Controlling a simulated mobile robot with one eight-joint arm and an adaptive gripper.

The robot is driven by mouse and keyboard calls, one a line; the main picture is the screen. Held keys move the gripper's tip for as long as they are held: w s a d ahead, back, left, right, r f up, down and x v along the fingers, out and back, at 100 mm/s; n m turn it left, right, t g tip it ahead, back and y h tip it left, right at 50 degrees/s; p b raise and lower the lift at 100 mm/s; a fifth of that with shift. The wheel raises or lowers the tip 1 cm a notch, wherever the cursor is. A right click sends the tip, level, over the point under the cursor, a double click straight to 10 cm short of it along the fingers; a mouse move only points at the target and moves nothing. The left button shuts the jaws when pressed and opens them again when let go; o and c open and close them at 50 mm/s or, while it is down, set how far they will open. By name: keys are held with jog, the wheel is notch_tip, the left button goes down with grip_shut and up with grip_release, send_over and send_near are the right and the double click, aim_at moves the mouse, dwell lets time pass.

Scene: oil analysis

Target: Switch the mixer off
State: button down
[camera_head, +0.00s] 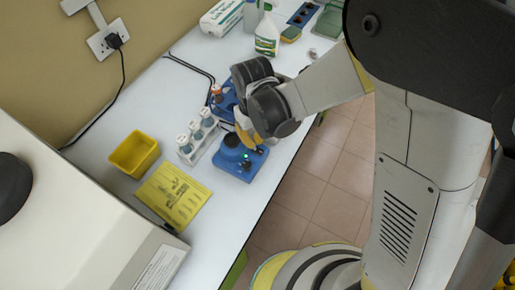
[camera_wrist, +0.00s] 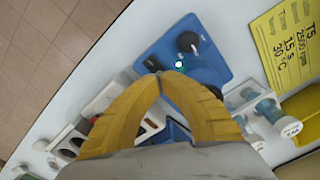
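The mixer (camera_head: 233,167) is a blue box on the white bench, with a dark round top, a small black knob and a lit green light (camera_head: 246,155). In the wrist view the mixer (camera_wrist: 205,50) lies just beyond my fingertips. Its black knob (camera_wrist: 188,41) and a bright light (camera_wrist: 179,64) show there, and my fingers partly cover its lower side. My gripper (camera_wrist: 159,76) has yellow fingers whose tips meet, with nothing seen between them. In the head view my gripper (camera_head: 247,137) is above the mixer's back right side; whether it touches is unclear.
A rack of capped vials (camera_head: 197,137) stands left of the mixer. A yellow bin (camera_head: 134,154) and a yellow note (camera_head: 174,195) lie farther left. Another blue device (camera_head: 225,101) is behind my gripper. Bottles (camera_head: 266,40) stand at the back. The bench's front edge is close to the mixer.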

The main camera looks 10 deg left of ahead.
aim_at(254, 148)
jog(key=shift+f+b, duration=1.5)
jog(key=shift+f, duration=0.05)
dwell(0.6)
jog(key=shift+r, duration=0.15)
jog(key=shift+r+p, duration=2.35)
jog(key=shift+r, duration=1.05)
jog(key=s+d+r+m+t+b, duration=0.1)
jog(key=d+r+m+t+b, duration=0.1)
jog(key=d, duration=0.6)
jog(key=s+d+r+m+t+b, duration=0.2)
jog(key=d+r+m+b, duration=0.1)
jog(key=d, duration=0.6)
jog(key=s+d+r+m+t+b, duration=0.2)
jog(key=d+r+t+b, duration=0.1)
jog(key=d, duration=0.5)
jog(key=shift+s+d+r+b, duration=0.25)
jog(key=shift+r+b, duration=0.4)
